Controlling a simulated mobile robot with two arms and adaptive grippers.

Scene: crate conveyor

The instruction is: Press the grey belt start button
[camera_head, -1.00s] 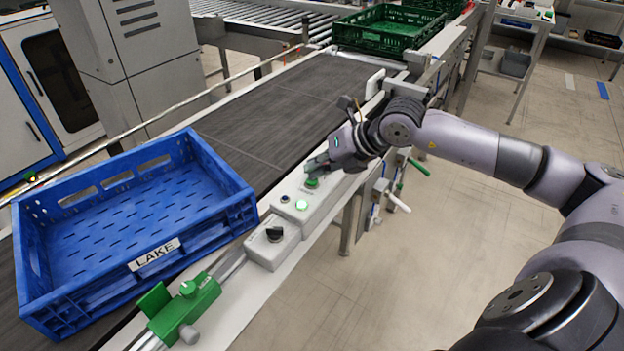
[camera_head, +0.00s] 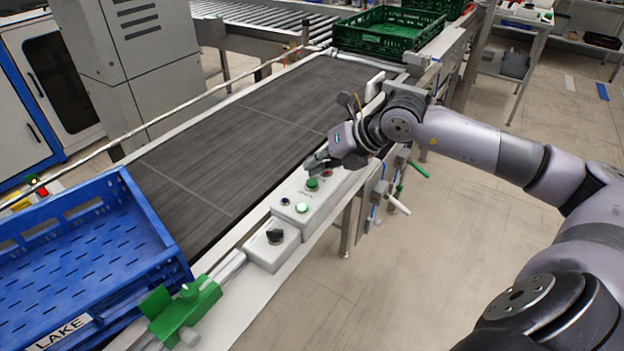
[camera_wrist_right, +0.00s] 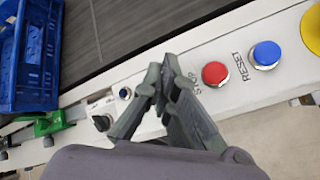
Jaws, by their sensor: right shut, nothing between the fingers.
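The control box (camera_head: 322,200) sits on the near rail of the grey belt (camera_head: 235,135). It carries a green button (camera_head: 312,184), a green lamp or button (camera_head: 302,208) and a small dark blue button (camera_head: 285,201). No button label is readable in the head view. My right gripper (camera_head: 318,162) is shut and empty, just above and behind the green button; contact cannot be told. In the wrist view its fingers (camera_wrist_right: 157,85) cover part of the panel, beside the red STOP button (camera_wrist_right: 215,74). My left gripper is out of view.
A black rotary knob (camera_head: 276,236) and a green clamp (camera_head: 183,310) are on the near rail. A blue RESET button (camera_wrist_right: 266,54) and a yellow-based red button (camera_wrist_right: 312,30) lie right of STOP. A green crate (camera_head: 385,42) stands at the back.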

